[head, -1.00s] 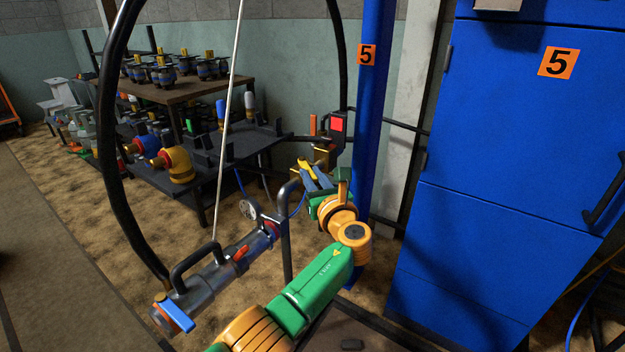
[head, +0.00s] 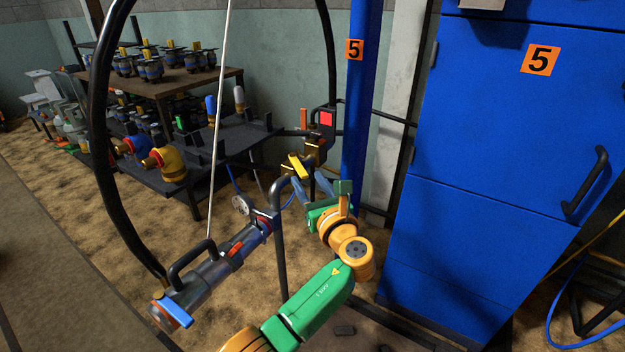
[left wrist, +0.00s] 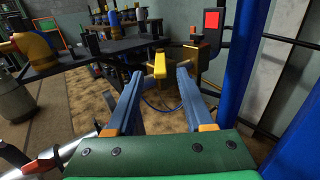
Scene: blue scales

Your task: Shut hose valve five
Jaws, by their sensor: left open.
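The hose valve's yellow handle (head: 298,167) is beside the blue post tagged 5 (head: 354,50). It sits on a brassy valve body (head: 316,150) below a dark box with a red face. In the left wrist view the yellow handle (left wrist: 159,65) appears between the tips of my left gripper (left wrist: 159,76), seemingly just beyond them. My left gripper (head: 310,182) is open and empty, with its two blue-grey fingers apart. I cannot tell whether a finger touches the handle. My right gripper is not in view.
A black hose arches to a metal nozzle (head: 218,276) with a blue lever at the front left. A dark bent pipe (head: 281,240) stands close to my left gripper. A blue cabinet (head: 490,140) fills the right. Racks with several valves (head: 165,88) stand behind.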

